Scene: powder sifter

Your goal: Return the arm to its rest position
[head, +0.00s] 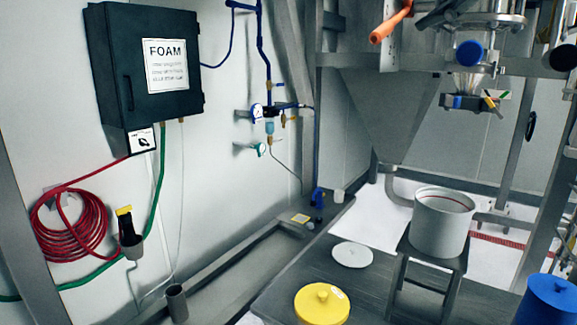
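Neither of my grippers and neither of my arms shows in the head view. I cannot see whether the grippers are open or shut, or whether they hold anything.
A grey pot (441,225) stands on a metal stool (428,258) below the sifter outlet (470,102). A yellow lidded container (322,305), a white disc (352,254) and a blue container (548,302) are nearby. A FOAM box (150,75) and red hose (68,228) hang left.

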